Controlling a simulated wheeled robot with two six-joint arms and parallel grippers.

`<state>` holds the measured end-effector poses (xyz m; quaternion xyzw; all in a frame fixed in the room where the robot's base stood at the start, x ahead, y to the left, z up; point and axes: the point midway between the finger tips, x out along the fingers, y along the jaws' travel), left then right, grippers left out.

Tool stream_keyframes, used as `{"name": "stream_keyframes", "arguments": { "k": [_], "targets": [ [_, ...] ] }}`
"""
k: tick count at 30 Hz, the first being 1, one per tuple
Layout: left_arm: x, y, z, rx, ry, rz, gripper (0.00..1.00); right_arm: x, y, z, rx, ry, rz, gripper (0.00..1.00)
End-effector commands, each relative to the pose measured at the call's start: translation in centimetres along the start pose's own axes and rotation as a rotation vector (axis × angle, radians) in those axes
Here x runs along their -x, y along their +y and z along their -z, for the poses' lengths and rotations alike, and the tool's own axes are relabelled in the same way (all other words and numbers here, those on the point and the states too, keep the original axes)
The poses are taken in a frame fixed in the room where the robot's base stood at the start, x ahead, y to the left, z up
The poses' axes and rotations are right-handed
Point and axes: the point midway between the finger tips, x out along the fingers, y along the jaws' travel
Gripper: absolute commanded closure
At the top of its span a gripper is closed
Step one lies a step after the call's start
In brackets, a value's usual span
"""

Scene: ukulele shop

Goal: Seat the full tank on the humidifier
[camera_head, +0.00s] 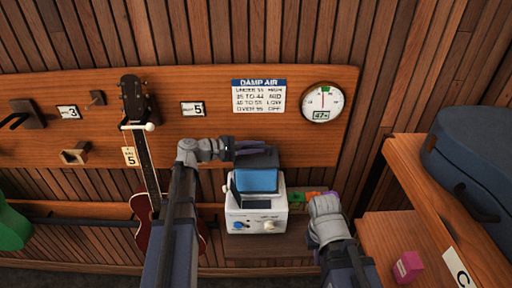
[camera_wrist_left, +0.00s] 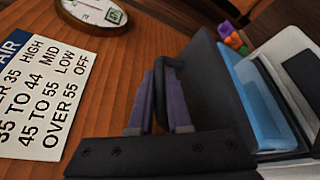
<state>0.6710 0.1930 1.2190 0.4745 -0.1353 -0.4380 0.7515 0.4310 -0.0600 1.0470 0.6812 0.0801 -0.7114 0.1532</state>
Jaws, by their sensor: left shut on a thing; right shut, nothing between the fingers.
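The tank (camera_head: 257,181) has a blue body under a dark cap with a handle. It is upright at the top of the white humidifier (camera_head: 241,218), which has a blue knob and a pale knob on its front. My left gripper (camera_head: 248,147) is shut on the tank's handle. In the left wrist view its purple fingers (camera_wrist_left: 160,95) are at the dark handle, with the tank's blue side (camera_wrist_left: 255,95) to the right. I cannot tell whether the tank's bottom rests fully in the humidifier. My right gripper (camera_head: 327,200) is shut and empty, right of the humidifier.
Small coloured blocks (camera_head: 308,197) lie beside the humidifier, close to my right gripper. A red ukulele (camera_head: 146,185) hangs at the left. The damp-air chart (camera_head: 259,96) and a round gauge (camera_head: 323,102) are on the wall board. A shelf with a blue case (camera_head: 475,150) stands at the right.

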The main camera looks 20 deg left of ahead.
Motion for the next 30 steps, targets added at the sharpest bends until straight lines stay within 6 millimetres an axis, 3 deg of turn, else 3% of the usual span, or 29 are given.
{"name": "stream_keyframes", "arguments": {
  "k": [1, 2, 11, 20, 30],
  "targets": [
    [0.0, 0.1, -0.1, 0.001, -0.002, -0.004, 1.00, 0.0, 0.0, 0.0, 0.000, 0.000, 0.000, 1.00],
    [0.0, 0.1, -0.1, 0.001, -0.002, -0.004, 0.82, 0.0, 0.0, 0.0, 0.000, 0.000, 0.000, 1.00],
    [0.0, 0.1, 0.0, 0.001, -0.001, -0.002, 0.49, 0.0, 0.0, 0.0, 0.000, 0.000, 0.000, 1.00],
    [0.4, 0.0, 0.0, 0.000, 0.002, 0.001, 0.49, 0.1, 0.0, 0.0, 0.000, 0.000, 0.000, 1.00],
    [5.6, 0.1, -0.1, 0.001, 0.002, -0.002, 0.49, 1.3, 0.1, -0.1, -0.003, 0.000, 0.001, 1.00]
  ]
}}
